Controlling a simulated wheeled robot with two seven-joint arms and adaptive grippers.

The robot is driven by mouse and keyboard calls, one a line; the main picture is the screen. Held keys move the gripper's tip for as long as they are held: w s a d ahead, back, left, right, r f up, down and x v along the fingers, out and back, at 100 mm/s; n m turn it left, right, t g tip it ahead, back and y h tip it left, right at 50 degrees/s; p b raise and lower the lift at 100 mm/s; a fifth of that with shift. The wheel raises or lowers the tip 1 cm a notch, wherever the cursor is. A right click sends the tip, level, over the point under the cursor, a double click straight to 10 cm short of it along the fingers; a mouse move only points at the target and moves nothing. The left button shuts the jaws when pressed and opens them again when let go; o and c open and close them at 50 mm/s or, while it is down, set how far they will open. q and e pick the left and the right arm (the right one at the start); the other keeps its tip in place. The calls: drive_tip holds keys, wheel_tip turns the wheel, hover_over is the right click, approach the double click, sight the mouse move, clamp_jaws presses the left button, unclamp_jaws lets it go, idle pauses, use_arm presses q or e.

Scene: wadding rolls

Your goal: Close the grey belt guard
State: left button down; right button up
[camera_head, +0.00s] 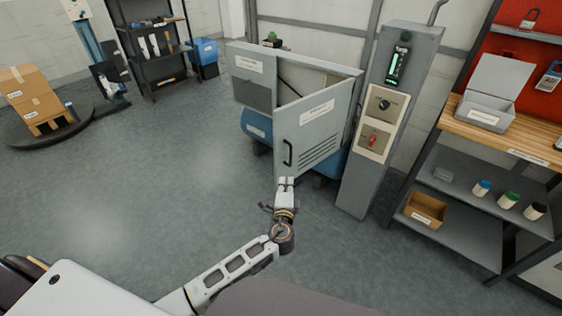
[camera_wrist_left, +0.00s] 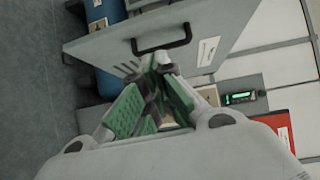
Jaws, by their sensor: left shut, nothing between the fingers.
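The grey belt guard door (camera_head: 312,122) stands swung open from its housing (camera_head: 254,92), with a gap behind it. It has a white label, vent slots and a black handle (camera_head: 288,153) near its free edge. The door also shows at the top of the left wrist view (camera_wrist_left: 105,45), with its handle (camera_wrist_left: 163,47) just beyond the fingertips. My left gripper (camera_head: 286,182) is shut and empty, just below the handle in the head view. Its green-padded fingers (camera_wrist_left: 158,68) show in the left wrist view. I cannot tell whether they touch the door. My right gripper is not in view.
A grey control post (camera_head: 350,190) with a knob and a red switch stands close right of the door. A blue machine body (camera_head: 257,126) sits under the housing. A workbench (camera_head: 540,143) with shelves is at the right. The floor (camera_head: 170,170) to the left is clear.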

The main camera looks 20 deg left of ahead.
use_arm(q)
drive_tip(key=r, duration=0.2)
drive_tip(key=shift+d+r+t, duration=0.25)
drive_tip(key=shift+r+t, duration=0.05)
drive_tip(key=shift+t, duration=0.1)
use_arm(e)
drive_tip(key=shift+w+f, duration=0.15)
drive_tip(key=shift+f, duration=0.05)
use_arm(q)
approach(282, 147)
drive_tip(key=shift+w+d, duration=0.8)
drive_tip(key=shift+d, duration=0.7)
drive_tip(key=shift+w+a, duration=1.55)
drive_tip(key=shift+a, duration=0.3)
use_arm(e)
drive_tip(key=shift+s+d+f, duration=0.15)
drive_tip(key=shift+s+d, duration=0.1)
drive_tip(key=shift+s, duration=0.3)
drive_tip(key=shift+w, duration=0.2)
use_arm(q)
drive_tip(key=shift+w+a, duration=0.1)
drive_tip(key=shift+a, duration=0.15)
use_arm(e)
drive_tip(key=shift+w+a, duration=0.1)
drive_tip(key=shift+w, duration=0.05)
